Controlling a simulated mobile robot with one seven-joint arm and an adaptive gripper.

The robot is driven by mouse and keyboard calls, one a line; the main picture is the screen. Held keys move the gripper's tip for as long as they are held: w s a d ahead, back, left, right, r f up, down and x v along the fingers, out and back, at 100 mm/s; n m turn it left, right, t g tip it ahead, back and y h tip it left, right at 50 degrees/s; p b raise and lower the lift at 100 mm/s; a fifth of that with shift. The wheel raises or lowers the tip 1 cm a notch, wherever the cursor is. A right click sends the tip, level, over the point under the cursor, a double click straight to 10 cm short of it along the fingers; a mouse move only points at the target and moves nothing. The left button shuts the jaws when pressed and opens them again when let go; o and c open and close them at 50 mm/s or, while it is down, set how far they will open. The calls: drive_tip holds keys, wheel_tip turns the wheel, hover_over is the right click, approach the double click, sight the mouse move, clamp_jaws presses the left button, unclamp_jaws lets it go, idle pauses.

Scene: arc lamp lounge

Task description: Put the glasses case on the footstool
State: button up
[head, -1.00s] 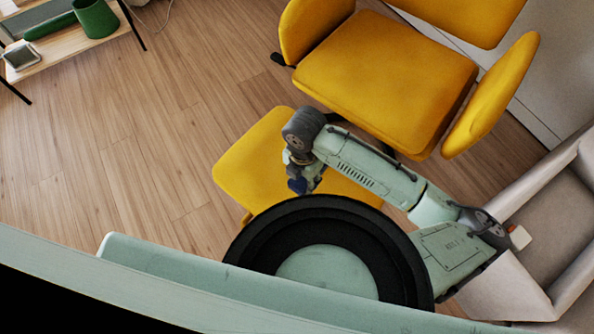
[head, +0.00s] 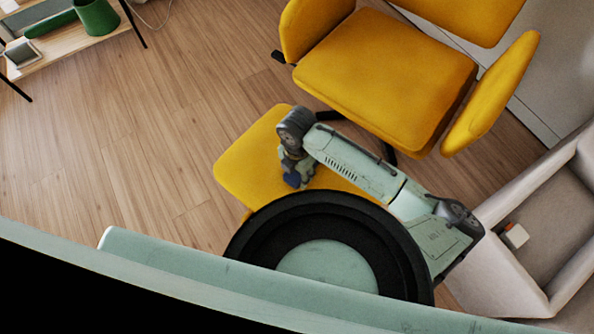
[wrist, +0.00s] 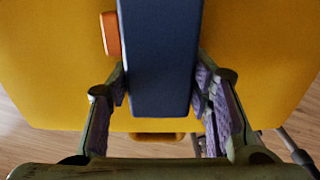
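The dark blue glasses case (wrist: 160,60) is between the two purple-padded fingers of my gripper (wrist: 160,92), which press on its sides. It also shows as a small blue patch in the head view (head: 292,180), under my gripper (head: 296,172). The yellow footstool (head: 238,172) lies below them and fills most of the wrist view (wrist: 50,60). I cannot tell whether the case touches the cushion. My arm and round base hide part of the footstool in the head view.
An orange item (wrist: 110,34) shows just left of the case in the wrist view. A yellow armchair (head: 385,70) stands close behind the footstool. A pale sofa (head: 500,270) with a small white-and-orange item (head: 514,236) is at the right.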

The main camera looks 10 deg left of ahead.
drive_tip(key=o, duration=0.4)
